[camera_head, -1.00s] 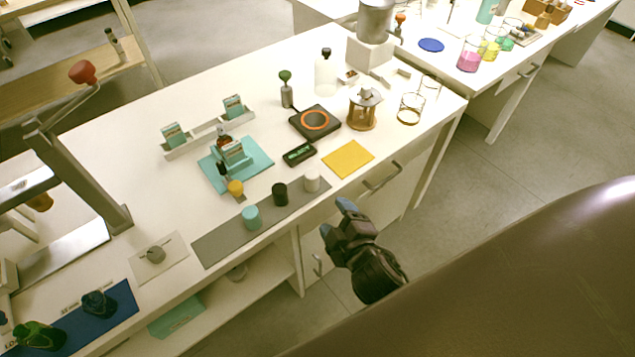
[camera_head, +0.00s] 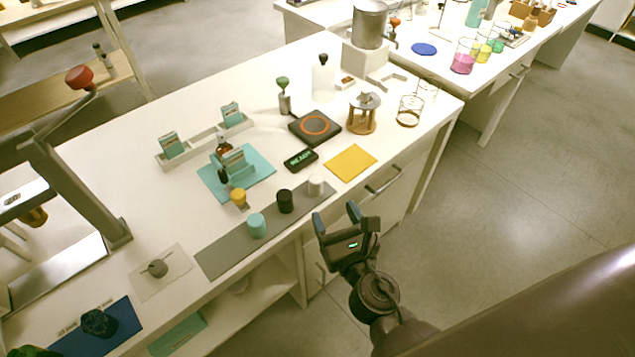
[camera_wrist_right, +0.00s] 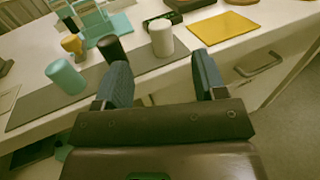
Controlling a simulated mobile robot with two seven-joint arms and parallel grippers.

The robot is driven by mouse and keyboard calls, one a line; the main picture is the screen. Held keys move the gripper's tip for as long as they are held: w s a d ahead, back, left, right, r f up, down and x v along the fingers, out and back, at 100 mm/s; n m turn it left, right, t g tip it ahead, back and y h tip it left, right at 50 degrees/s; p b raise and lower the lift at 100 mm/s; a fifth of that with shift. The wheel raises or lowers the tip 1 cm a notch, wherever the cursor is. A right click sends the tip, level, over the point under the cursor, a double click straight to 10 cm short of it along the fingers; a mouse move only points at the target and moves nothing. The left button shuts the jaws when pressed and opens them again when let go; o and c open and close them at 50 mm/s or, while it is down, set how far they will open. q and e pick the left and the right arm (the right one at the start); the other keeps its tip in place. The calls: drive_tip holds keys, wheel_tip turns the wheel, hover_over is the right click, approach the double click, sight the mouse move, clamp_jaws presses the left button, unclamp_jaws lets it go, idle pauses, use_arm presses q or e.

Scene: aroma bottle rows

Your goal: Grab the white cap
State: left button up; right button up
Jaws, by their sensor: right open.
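The white cap (camera_head: 316,185) stands upright at the right end of the grey strip (camera_head: 225,256) near the table's front edge. It also shows in the right wrist view (camera_wrist_right: 161,37), ahead of and between the fingers. My right gripper (camera_head: 336,218) is open and empty, just off the table's front edge, in front of the white cap and apart from it. In the right wrist view its two blue-grey fingertips (camera_wrist_right: 160,78) are spread wide. My left gripper does not show.
A black cap (camera_head: 285,201) and a teal cap (camera_head: 257,226) stand on the same strip, left of the white cap. A yellow cap (camera_head: 238,198) stands behind. A yellow cloth (camera_head: 351,162) and a small display (camera_head: 301,160) lie beyond. A drawer handle (camera_head: 384,180) juts from the table front.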

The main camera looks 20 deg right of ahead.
sight(319, 184)
drive_tip(key=shift+w+p, duration=0.85)
drive_tip(key=shift+w, duration=4.25)
drive_tip(key=shift+c, duration=0.4)
drive_tip(key=c, duration=0.9)
